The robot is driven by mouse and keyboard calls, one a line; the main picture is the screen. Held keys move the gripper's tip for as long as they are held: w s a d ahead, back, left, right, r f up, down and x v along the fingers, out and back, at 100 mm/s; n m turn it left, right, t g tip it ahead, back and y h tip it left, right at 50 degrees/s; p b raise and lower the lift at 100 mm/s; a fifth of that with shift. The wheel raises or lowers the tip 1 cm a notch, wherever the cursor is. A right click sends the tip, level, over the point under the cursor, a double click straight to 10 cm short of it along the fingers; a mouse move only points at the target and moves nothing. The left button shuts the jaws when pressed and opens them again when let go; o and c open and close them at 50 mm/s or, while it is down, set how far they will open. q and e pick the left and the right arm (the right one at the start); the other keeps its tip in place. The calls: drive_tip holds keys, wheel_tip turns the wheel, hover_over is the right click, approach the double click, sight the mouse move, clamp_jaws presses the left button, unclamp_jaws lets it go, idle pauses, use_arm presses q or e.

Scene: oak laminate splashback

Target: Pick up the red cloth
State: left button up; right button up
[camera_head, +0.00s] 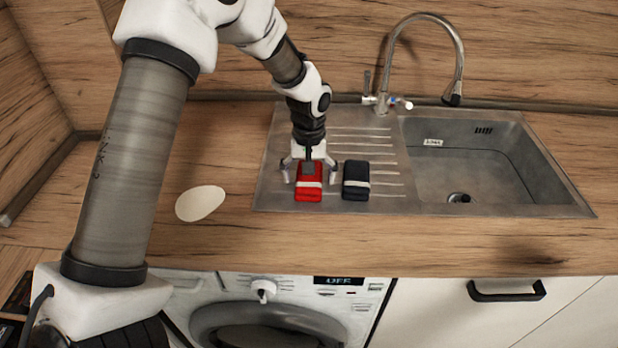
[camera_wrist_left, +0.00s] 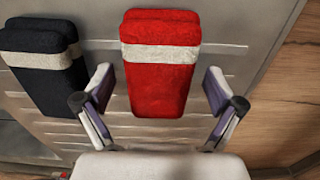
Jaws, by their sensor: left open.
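The red cloth (camera_head: 308,193) is a folded bundle with a white band, lying on the sink's ribbed drainboard. It also shows in the left wrist view (camera_wrist_left: 158,88), at the top centre. My left gripper (camera_head: 309,182) is over the cloth, pointing down, with its fingers spread on either side. In the left wrist view the open fingers (camera_wrist_left: 160,92) stand left and right of the cloth's near end, with gaps visible at both sides. The gripper hides part of the cloth's far end in the head view. My right gripper does not show.
A dark folded cloth (camera_head: 356,185) with a light band lies close to the right of the red one; it also shows in the wrist view (camera_wrist_left: 45,70). The sink basin (camera_head: 470,165) and tap (camera_head: 457,60) are further right. A white oval dish (camera_head: 200,203) lies on the counter at left.

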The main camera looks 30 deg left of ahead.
use_arm(q)
drive_tip(key=shift+s+d+r, duration=0.1)
drive_tip(key=shift+s+r, duration=0.05)
drive_tip(key=shift+c, duration=0.4)
drive_tip(key=shift+s+r, duration=0.1)
drive_tip(key=c, duration=1.1)
drive_tip(key=shift+c, duration=0.2)
drive_tip(key=shift+w+r, duration=0.2)
drive_tip(key=shift+r, duration=0.35)
wheel_tip(320, 180, up, 2)
drive_tip(key=shift+s+r+b, duration=0.1)
drive_tip(key=shift+r+b, duration=0.05)
drive_tip(key=shift+b, duration=0.3)
drive_tip(key=s+d, duration=0.2)
drive_tip(key=s, duration=0.2)
drive_tip(key=s+d+r+b, duration=0.1)
drive_tip(key=s+d, duration=0.2)
drive_tip(key=s, duration=0.2)
drive_tip(key=s+d+b, duration=0.1)
drive_tip(key=s+d, duration=0.2)
drive_tip(key=s, duration=0.2)
drive_tip(key=shift+r, duration=0.2)
